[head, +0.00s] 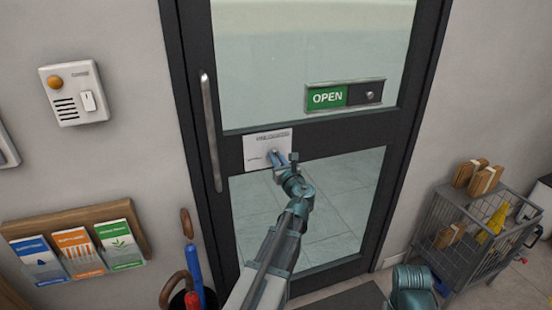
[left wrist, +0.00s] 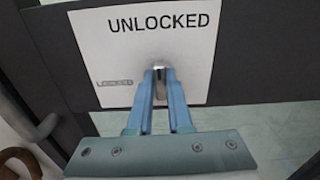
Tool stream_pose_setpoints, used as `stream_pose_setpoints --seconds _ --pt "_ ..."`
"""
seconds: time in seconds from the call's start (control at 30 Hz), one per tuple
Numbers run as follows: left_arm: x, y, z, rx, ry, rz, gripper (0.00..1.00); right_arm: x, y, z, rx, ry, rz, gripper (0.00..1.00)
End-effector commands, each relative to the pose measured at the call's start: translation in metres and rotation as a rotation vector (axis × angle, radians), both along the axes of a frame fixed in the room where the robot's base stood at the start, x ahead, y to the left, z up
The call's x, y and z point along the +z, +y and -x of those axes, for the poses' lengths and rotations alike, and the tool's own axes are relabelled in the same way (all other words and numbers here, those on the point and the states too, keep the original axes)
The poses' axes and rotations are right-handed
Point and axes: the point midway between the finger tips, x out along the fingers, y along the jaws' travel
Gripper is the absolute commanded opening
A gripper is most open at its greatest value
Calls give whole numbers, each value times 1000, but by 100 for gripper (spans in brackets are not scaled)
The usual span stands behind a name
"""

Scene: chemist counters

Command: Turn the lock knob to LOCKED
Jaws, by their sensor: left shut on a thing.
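The lock plate (head: 258,141) is a white panel on the door's dark middle rail. In the left wrist view the lock plate (left wrist: 205,70) reads UNLOCKED at the top and LOCKED, in faint small print, at the lower left. The lock knob (left wrist: 160,66) is a small metal piece at the plate's middle, mostly hidden by the fingers; its bar points roughly up and down. My left gripper (head: 278,158) reaches the plate from below, and its blue fingers (left wrist: 160,74) are shut on the knob.
The door has a vertical handle (head: 211,132) at left and an OPEN sign (head: 327,97) on its glass. An intercom (head: 75,93) and a leaflet rack (head: 70,225) are on the left wall. Umbrellas (head: 194,272) stand below. A wire cart (head: 470,235) with boxes stands at right.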

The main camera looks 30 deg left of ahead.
Motion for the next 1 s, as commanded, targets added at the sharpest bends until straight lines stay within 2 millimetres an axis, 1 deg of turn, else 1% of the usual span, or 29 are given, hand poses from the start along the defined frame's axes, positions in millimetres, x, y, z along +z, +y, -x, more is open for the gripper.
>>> stream_pose_setpoints --seconds 0.27,1.0 --pt "0 1 1 0 -135 116 0 0 0 0 0 0 0 50" --pt "-2 2 3 -1 -668 572 0 -2 0 0 0 0 0 50"
